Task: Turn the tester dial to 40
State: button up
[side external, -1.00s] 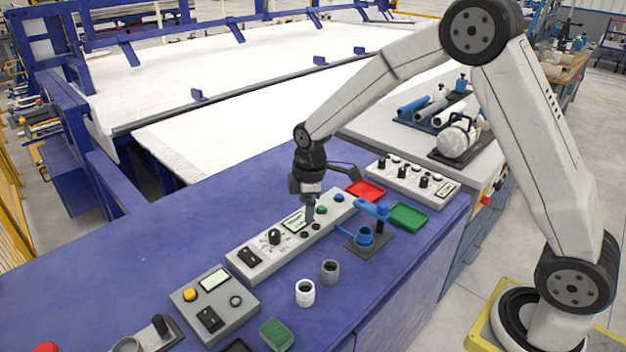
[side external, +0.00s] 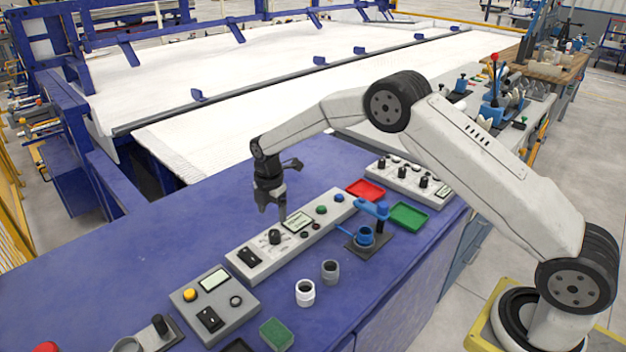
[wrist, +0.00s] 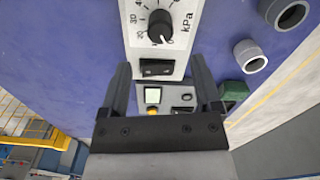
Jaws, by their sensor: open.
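The tester dial (side external: 274,237) is a black knob on a long grey panel (side external: 262,262), beside a small display. In the wrist view the dial (wrist: 160,27) has a kPa scale around it, and its light pointer mark is towards the low-number end. The exact reading is too small to tell. My gripper (side external: 273,211) points down above and behind the dial, apart from it. In the wrist view my gripper (wrist: 162,82) is open and empty, with the dial beyond the fingertips and a black rocker switch (wrist: 157,68) between the fingers.
A grey and a white pipe fitting (side external: 305,292) stand in front of the panel. A control box (side external: 214,305) with a yellow button is at left. A blue clamp fixture (side external: 366,237) and red (side external: 365,190) and green trays (side external: 409,216) are at right. The blue bench behind the panel is clear.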

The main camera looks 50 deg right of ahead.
aim_at(274, 232)
jog(key=shift+f, duration=0.15)
jog(key=shift+f, duration=3.75)
grip_shut()
